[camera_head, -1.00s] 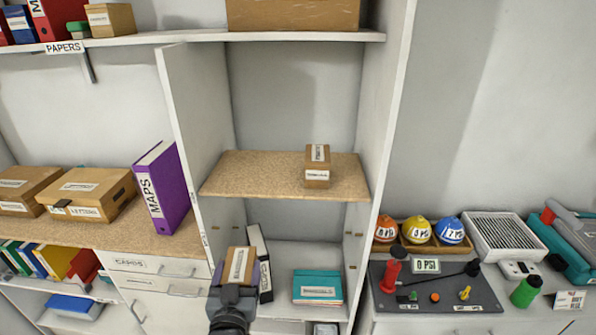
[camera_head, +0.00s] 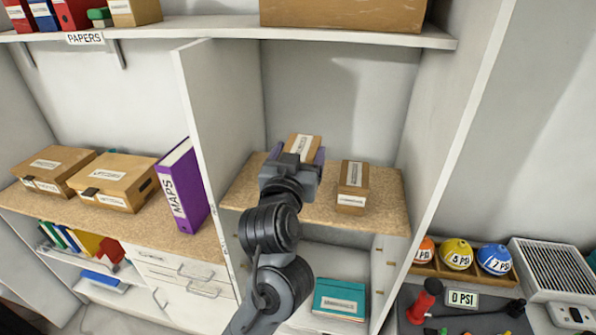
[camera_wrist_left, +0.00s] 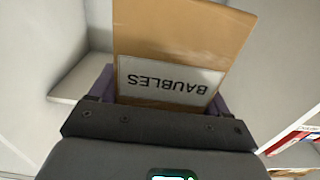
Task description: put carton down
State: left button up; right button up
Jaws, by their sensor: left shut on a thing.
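My left gripper (camera_head: 291,166) is shut on a small brown carton (camera_head: 302,142), with a finger on either side of it. The carton is over the left part of the wooden middle shelf (camera_head: 238,193) in the open cabinet; whether it touches the shelf I cannot tell. In the left wrist view the carton (camera_wrist_left: 180,40) fills the top middle, and its white label reads BAUBLES upside down. A second small brown carton (camera_head: 352,186) stands on the same shelf to the right, apart from the held one. My right gripper is not in view.
White cabinet walls flank the shelf, the left one (camera_head: 215,120) close to my arm. A teal box (camera_head: 340,299) lies in the compartment below. A purple MAPS binder (camera_head: 182,186) and brown boxes (camera_head: 112,180) stand left. A large carton (camera_head: 345,14) sits on the upper shelf.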

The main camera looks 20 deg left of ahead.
pick_arm(q)
jog(key=w+a+f, duration=0.2)
jog(key=f, duration=0.1)
jog(key=w+a+f+p, duration=0.1)
jog(key=w+a+f, duration=0.1)
jog(key=w+f, duration=0.1)
jog(key=w+a+f+p, duration=0.1)
jog(key=w+a+f, duration=0.1)
jog(key=a+f, duration=0.1)
jog(key=shift+w+f, duration=0.1)
jog(key=shift+w, duration=0.2)
jog(key=shift+f, duration=0.55)
jog(key=shift+f, duration=0.1)
jog(key=o, duration=1.3)
jog(key=shift+f, duration=0.1)
jog(key=shift+c, duration=0.2)
